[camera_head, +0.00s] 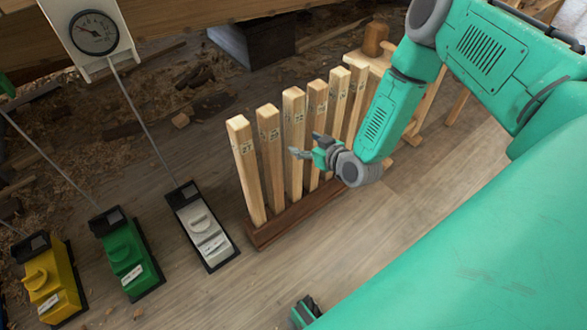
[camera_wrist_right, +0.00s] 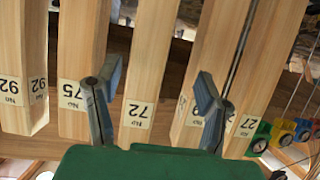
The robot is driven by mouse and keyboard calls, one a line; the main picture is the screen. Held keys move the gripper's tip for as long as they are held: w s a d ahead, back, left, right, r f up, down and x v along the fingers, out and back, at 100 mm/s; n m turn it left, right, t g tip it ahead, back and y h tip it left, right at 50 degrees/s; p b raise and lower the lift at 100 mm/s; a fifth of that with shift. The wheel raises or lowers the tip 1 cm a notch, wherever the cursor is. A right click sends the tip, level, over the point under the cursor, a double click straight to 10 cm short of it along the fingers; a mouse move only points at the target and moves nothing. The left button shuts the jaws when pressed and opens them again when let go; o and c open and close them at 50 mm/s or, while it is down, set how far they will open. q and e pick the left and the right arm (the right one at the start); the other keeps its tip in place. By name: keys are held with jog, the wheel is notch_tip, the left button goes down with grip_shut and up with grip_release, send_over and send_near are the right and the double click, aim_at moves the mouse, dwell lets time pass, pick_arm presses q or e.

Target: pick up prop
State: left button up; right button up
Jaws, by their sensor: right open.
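Several pale wooden props stand upright in a row in a dark wooden rack (camera_head: 300,215). Each has a number label. The leftmost prop (camera_head: 245,165) reads 27. My right gripper (camera_head: 306,146) is open and empty in front of the middle of the row. In the right wrist view the labels appear upside down, and the gripper's two fingers (camera_wrist_right: 157,85) show on either side of the prop marked 72 (camera_wrist_right: 150,70). Props marked 75 (camera_wrist_right: 78,55) and 92 (camera_wrist_right: 25,60) stand to its left. Whether the fingers touch any prop cannot be told.
A white (camera_head: 202,228), a green (camera_head: 127,258) and a yellow box (camera_head: 48,283) sit on the floor at left, with taut cables rising from them. A dial gauge (camera_head: 94,33) hangs above. A wooden mallet (camera_head: 375,40) is behind the rack. Floor in front is mostly clear.

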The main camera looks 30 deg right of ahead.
aim_at(299, 139)
jog(key=shift+x, duration=1.2)
jog(key=shift+w+d+f+b, duration=0.15)
jog(key=shift+d+f+b, duration=0.1)
jog(key=shift+d+b, duration=0.05)
jog(key=w+f+b, duration=0.1)
jog(key=w, duration=0.1)
jog(key=w+d+f+b, duration=0.1)
jog(key=f, duration=0.1)
jog(key=shift+w+d, duration=0.15)
jog(key=shift+w, duration=0.25)
jog(key=shift+w+a+r+b, duration=0.1)
jog(key=shift+w+a+b, duration=0.1)
jog(key=shift+w+b, duration=0.15)
jog(key=shift+w+a+r, duration=0.1)
jog(key=shift+a+r, duration=0.15)
jog(key=shift+a, duration=0.25)
jog(key=shift+d+f, duration=0.1)
jog(key=shift+d, duration=0.1)
jog(key=c, duration=1.2)
jog(key=shift+d, duration=0.3)
grip_shut()
pick_arm(q)
jog(key=f, duration=0.3)
jog(key=shift+d+f, duration=0.2)
jog(key=shift+f, duration=0.05)
pick_arm(e)
jog(key=shift+a, duration=0.1)
